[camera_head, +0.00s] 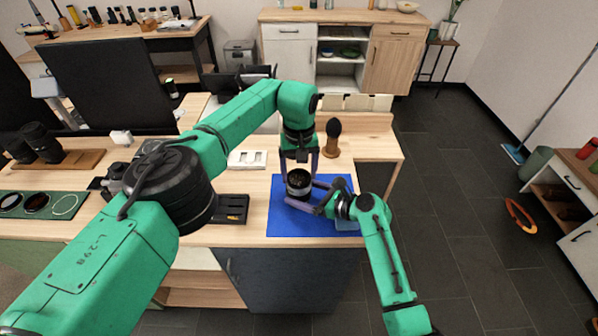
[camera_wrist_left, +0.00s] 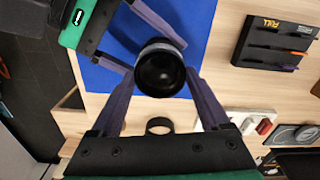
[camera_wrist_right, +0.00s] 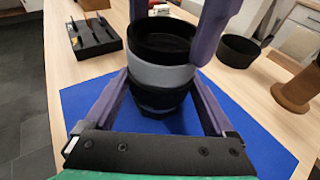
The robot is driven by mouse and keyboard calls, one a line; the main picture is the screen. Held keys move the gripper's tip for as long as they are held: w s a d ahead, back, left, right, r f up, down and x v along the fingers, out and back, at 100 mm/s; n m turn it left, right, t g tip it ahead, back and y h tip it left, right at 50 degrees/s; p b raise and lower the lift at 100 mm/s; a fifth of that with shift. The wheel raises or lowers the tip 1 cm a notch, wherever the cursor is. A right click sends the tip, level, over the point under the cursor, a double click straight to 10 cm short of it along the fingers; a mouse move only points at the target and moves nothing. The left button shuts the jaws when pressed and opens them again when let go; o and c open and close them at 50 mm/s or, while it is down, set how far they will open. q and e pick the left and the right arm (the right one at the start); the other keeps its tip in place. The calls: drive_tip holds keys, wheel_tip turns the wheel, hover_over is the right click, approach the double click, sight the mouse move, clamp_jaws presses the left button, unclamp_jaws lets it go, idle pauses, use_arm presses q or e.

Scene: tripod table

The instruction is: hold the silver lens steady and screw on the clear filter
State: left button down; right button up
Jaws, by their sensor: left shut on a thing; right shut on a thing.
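The silver lens (camera_wrist_right: 160,76), black with a silver band, is upright over the blue mat (camera_head: 345,184). It also shows in the head view (camera_head: 299,183) and from above in the left wrist view (camera_wrist_left: 160,68). My left gripper (camera_head: 299,172) comes down from above, its fingers shut on the lens's upper part. My right gripper (camera_wrist_right: 160,90) is shut on its lower part from the side. I cannot tell whether its base touches the mat. A pale, clear-looking ring (camera_head: 65,204), likely the clear filter, lies on the green tray (camera_head: 92,207) at the left.
Two darker round filters (camera_head: 36,201) share that tray. A black open ring or cup (camera_wrist_left: 159,126) stands beside the mat. A black holder (camera_head: 231,209) lies left of the mat, and a dark-topped brush (camera_head: 332,137) stands behind it. Black lenses (camera_head: 42,142) stand far left.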

use_arm(q)
drive_tip(key=m, duration=0.3)
drive_tip(key=shift+s+a+f, duration=0.1)
drive_tip(key=shift+f, duration=0.05)
drive_tip(key=m, duration=0.3)
drive_tip(key=shift+c, duration=0.2)
unclamp_jaws()
